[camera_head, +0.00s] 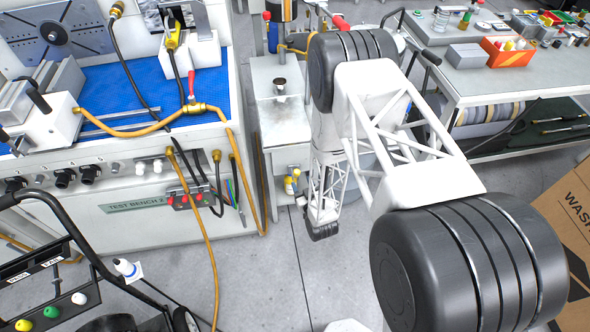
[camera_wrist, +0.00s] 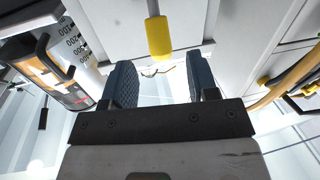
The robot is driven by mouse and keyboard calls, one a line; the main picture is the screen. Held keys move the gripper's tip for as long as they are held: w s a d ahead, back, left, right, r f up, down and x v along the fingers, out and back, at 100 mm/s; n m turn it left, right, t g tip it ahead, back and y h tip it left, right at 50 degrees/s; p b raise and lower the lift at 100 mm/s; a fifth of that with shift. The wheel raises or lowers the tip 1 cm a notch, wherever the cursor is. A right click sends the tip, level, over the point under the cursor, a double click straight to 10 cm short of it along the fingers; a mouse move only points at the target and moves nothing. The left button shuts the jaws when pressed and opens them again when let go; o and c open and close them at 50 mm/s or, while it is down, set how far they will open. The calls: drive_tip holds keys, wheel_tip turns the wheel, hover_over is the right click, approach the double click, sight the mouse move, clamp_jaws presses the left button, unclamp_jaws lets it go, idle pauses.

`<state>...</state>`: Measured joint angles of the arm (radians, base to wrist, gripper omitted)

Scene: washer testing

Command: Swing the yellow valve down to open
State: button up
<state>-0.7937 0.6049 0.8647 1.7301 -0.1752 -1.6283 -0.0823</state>
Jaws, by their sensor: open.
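In the wrist view, a yellow valve handle (camera_wrist: 159,37) shows as a yellow grip on a thin grey metal rod. It lies in the upper middle, in line with the gap between my fingers, and I see no finger touching it. My gripper (camera_wrist: 160,68) is open and empty, with its two dark padded fingers well apart. In the head view, my arm reaches down beside the small middle bench, and my fingers cannot be made out there. I cannot tell for sure which yellow part in the head view is this handle.
Test bench 2 (camera_head: 140,208) stands left, with orange hoses and a red-handled valve (camera_head: 191,86). The small bench (camera_head: 275,104) stands left of my arm. A right-hand table (camera_head: 492,84) carries an orange bin (camera_head: 508,51). A cardboard box (camera_head: 572,215) stands lower right. Floor between the benches is mostly clear.

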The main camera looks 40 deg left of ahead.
drive_tip(key=shift+x, duration=3.85)
clamp_jaws()
